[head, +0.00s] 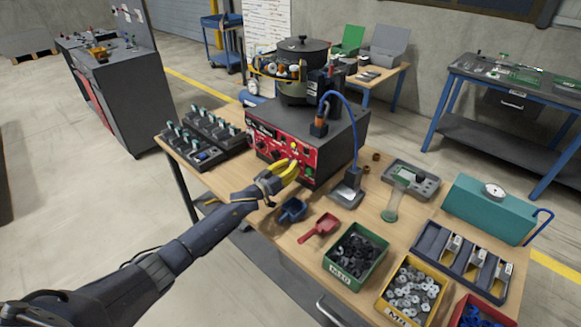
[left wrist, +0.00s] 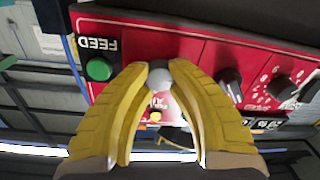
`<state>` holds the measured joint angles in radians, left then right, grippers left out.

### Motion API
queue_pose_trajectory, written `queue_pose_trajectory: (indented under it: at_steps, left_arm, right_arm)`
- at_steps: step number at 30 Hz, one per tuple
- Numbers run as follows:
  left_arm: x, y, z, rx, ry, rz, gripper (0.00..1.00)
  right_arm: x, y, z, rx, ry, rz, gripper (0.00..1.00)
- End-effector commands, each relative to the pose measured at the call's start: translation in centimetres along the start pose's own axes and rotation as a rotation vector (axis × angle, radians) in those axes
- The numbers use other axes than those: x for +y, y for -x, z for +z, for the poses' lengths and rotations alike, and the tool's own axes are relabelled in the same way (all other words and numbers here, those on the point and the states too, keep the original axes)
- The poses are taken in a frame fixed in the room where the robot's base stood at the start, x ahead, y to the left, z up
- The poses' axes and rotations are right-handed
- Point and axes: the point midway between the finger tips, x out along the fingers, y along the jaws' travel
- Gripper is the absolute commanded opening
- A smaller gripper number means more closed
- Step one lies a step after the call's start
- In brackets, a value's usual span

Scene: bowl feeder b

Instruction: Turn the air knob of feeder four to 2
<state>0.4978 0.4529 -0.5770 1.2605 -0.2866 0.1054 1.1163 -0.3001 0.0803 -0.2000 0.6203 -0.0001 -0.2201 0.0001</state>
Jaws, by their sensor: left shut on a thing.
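The feeder's control box (head: 335,130) has a red front panel (head: 262,138) and stands on the wooden bench under a dark bowl (head: 300,50). My left gripper (head: 292,172), with yellow fingers, is at the right part of this panel. In the left wrist view the red panel (left wrist: 190,45) appears upside down. There my left gripper (left wrist: 160,70) is shut on a small rounded grey knob (left wrist: 174,75), beside a green button (left wrist: 99,68) marked FEED. Black knobs (left wrist: 229,84) (left wrist: 282,88) sit to the right. My right gripper is not in view.
A blue hose (head: 355,120) arches from the box to a stand (head: 347,192) right of the gripper. A blue scoop (head: 292,210) and a red scoop (head: 320,228) lie in front. Green (head: 332,262) and yellow parts bins (head: 382,296) are nearer. A black rack (head: 181,155) stands left.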

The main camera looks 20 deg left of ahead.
Motion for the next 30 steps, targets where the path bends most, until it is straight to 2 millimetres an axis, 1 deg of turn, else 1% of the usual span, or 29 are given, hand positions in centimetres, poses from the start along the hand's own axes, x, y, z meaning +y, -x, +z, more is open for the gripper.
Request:
queue_pose_trajectory:
  at_steps: [8, 14, 20, 30]
  left_arm:
    - [0.06, -0.07, -0.23, 0.004, -0.002, 0.002, 0.00]
    - [0.07, -0.09, -0.29, 0.007, -0.048, 0.002, 0.00]
    - [0.10, -0.10, -0.34, 0.014, -0.176, 0.003, 0.00]
    - [0.26, -0.15, -0.38, 0.031, -0.494, 0.007, 0.00]
  right_arm:
    - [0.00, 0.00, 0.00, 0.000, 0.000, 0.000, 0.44]
    - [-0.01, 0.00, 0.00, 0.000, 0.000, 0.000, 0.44]
    - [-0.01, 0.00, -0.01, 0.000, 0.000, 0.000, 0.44]
    - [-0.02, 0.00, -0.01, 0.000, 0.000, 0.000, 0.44]
